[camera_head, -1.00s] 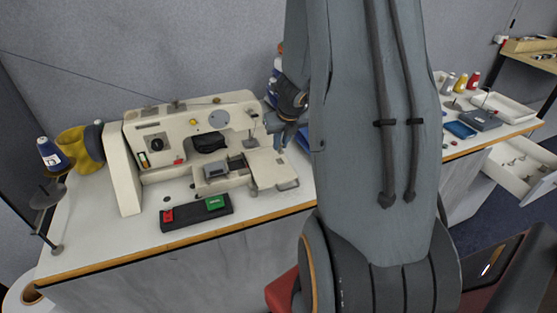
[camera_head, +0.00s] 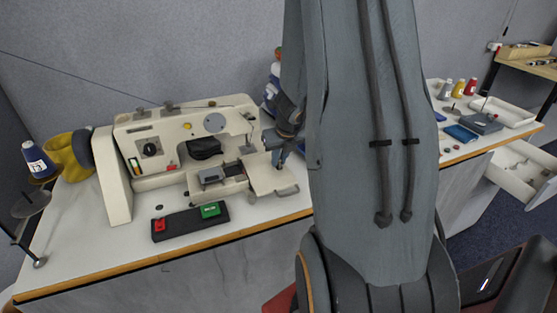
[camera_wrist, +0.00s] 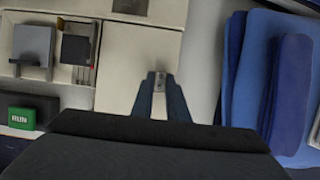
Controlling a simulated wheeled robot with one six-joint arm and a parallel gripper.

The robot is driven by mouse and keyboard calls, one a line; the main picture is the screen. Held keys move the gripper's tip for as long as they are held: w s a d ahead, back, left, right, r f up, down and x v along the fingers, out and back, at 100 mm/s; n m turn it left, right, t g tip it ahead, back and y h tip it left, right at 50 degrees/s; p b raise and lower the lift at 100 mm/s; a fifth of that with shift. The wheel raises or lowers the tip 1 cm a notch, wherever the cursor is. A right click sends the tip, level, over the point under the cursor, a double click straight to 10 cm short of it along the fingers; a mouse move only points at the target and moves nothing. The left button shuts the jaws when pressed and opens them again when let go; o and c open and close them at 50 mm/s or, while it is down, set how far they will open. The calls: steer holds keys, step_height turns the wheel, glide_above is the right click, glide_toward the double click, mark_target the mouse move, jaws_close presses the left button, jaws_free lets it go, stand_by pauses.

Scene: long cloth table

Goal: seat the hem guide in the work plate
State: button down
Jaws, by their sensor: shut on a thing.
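The sewing machine (camera_head: 125,180) stands on the left part of the table. Its pale work plate (camera_head: 268,181) is at the machine's right end; the plate also shows in the wrist view (camera_wrist: 125,55). My gripper (camera_wrist: 160,80) is shut on a small grey metal piece (camera_wrist: 160,84), likely the hem guide, mostly hidden between the fingers. In the wrist view the fingertips overlap the plate's right part. In the head view my gripper (camera_head: 277,157) points down over the plate's right side. I cannot tell whether the piece touches the plate.
Grey and dark blocks (camera_wrist: 33,46) sit in the machine bed left of the plate. A control box with a green RUN button (camera_head: 210,210) lies in front. Folded blue cloth (camera_wrist: 265,75) lies to the plate's right. Thread spools (camera_head: 459,87) stand farther right.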

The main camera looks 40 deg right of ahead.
steer(key=shift+f, duration=0.2)
steer(key=c, duration=1.7)
jaws_free()
steer(key=shift+c, duration=0.2)
steer(key=shift+r, duration=0.2)
